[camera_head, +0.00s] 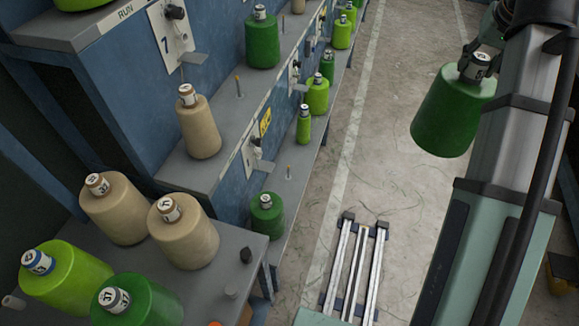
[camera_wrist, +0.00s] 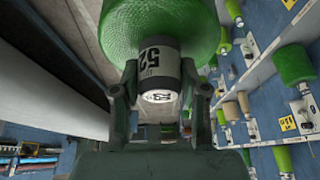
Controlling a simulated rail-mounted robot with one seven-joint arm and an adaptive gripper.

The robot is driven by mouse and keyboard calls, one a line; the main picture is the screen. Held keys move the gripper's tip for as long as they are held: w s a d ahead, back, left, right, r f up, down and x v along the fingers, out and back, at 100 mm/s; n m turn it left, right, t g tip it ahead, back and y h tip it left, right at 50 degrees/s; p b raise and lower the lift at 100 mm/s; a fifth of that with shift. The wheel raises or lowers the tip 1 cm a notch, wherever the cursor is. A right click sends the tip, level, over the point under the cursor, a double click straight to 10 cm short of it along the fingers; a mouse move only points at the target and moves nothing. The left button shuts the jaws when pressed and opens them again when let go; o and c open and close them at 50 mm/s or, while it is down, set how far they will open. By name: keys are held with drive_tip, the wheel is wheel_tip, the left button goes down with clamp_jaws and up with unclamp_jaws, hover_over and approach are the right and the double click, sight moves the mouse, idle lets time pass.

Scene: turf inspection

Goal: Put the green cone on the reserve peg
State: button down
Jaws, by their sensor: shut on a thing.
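My gripper (camera_head: 482,62) is shut on the tube at the narrow end of a dark green cone (camera_head: 452,112). It holds the cone in the air above the floor, at the upper right of the head view. In the wrist view my gripper (camera_wrist: 162,88) has a finger on each side of the tube, and the green cone (camera_wrist: 158,28) fills the top; the tube is marked 52. Two bare pegs stand on the shelves at the left, an upper peg (camera_head: 239,86) and a lower peg (camera_head: 288,173). I cannot tell which is the reserve peg.
Other cones stand on the shelves, including a beige cone (camera_head: 199,130) and a dark green cone (camera_head: 263,42). A table (camera_head: 243,252) at the lower left holds several beige and green cones. Floor rails (camera_head: 354,270) lie in front. The concrete aisle (camera_head: 390,60) is clear.

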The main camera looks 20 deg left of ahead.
drive_tip(key=shift+w+a+f+n+y+b, duration=0.6)
drive_tip(key=shift+w+a+f+b, duration=1.6)
drive_tip(key=shift+a+f, duration=5.05)
drive_tip(key=shift+w+a+f+n+y+b, duration=0.1)
drive_tip(key=shift+w+a+f+n+b, duration=0.9)
drive_tip(key=shift+w+a+f, duration=4.4)
drive_tip(key=shift+w+a+f+n+y+b, duration=0.3)
drive_tip(key=shift+w+a+f+n+b, duration=0.9)
drive_tip(key=shift+a+f, duration=7.9)
wheel_tip(320, 180, down, 17)
drive_tip(key=a+p, duration=0.1)
drive_tip(key=a, duration=0.1)
drive_tip(key=shift+s+a+m, duration=0.25)
drive_tip(key=shift+a+m, duration=0.15)
drive_tip(key=c, duration=1)
unclamp_jaws()
drive_tip(key=shift+f, duration=0.2)
drive_tip(key=o, duration=0.4)
drive_tip(key=shift+r, duration=0.15)
